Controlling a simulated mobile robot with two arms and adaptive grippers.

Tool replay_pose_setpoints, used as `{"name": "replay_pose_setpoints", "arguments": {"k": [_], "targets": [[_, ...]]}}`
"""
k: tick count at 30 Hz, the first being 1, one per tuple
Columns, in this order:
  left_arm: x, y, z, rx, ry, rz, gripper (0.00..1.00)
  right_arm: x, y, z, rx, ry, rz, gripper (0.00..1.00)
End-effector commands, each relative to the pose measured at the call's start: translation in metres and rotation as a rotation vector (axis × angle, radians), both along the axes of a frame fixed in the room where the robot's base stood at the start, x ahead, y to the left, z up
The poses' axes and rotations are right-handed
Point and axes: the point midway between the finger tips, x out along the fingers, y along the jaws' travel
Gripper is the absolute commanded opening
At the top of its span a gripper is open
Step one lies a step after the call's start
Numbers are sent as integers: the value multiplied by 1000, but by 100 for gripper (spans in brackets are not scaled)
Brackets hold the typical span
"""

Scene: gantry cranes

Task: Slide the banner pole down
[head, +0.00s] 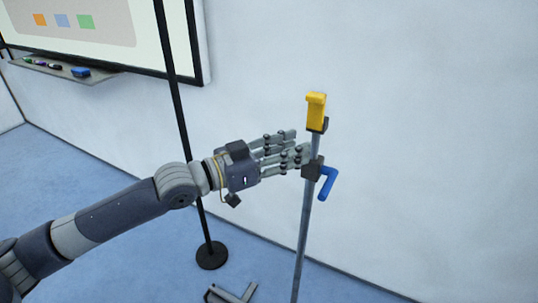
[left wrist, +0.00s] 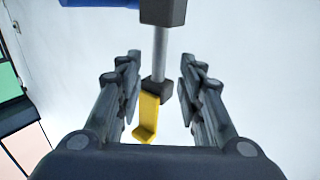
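The banner pole (head: 301,240) is a thin grey upright stand with a yellow hook-shaped piece (head: 316,110) at its top. Below the hook, a dark collar (head: 312,170) with a blue lever (head: 328,183) sits on the pole. My left gripper (head: 299,147) reaches in from the left, its fingertips at the pole's upper part between hook and collar. In the left wrist view the fingers are spread, one set on each side of the grey pole (left wrist: 160,50), with gaps. The yellow hook (left wrist: 148,117) shows between them. My right gripper is not in view.
A black upright pole (head: 183,120) on a round black base (head: 211,255) stands behind my left arm. A whiteboard (head: 120,30) with a marker tray (head: 60,69) hangs on the wall at left. Grey stand feet (head: 232,294) lie low on the blue floor.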

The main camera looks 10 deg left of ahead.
Motion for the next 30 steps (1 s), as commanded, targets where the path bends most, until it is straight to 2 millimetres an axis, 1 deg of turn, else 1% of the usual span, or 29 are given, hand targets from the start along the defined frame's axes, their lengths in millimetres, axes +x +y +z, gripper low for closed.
{"name": "replay_pose_setpoints", "arguments": {"k": [1, 3, 9, 15, 25, 26, 28, 29, 30], "targets": [[-6, 9, -1, 4, 1, 2, 35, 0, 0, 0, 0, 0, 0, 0], [-13, 18, -1, 4, 1, 2, 35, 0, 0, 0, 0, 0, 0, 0], [-29, 37, -1, 4, 0, 0, 35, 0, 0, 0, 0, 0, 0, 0], [-35, 44, -1, 0, 1, 0, 35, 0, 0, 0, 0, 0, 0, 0], [-36, 45, -1, 0, 1, 0, 35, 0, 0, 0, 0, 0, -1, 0], [-35, 45, -1, 0, 1, 1, 35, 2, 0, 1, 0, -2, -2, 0], [-30, 47, -3, 1, 3, 12, 35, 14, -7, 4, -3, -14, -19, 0], [-25, 49, -6, 3, 5, 21, 35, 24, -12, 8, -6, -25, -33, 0], [-17, 52, -11, 7, 6, 40, 35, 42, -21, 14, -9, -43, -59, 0]]}}
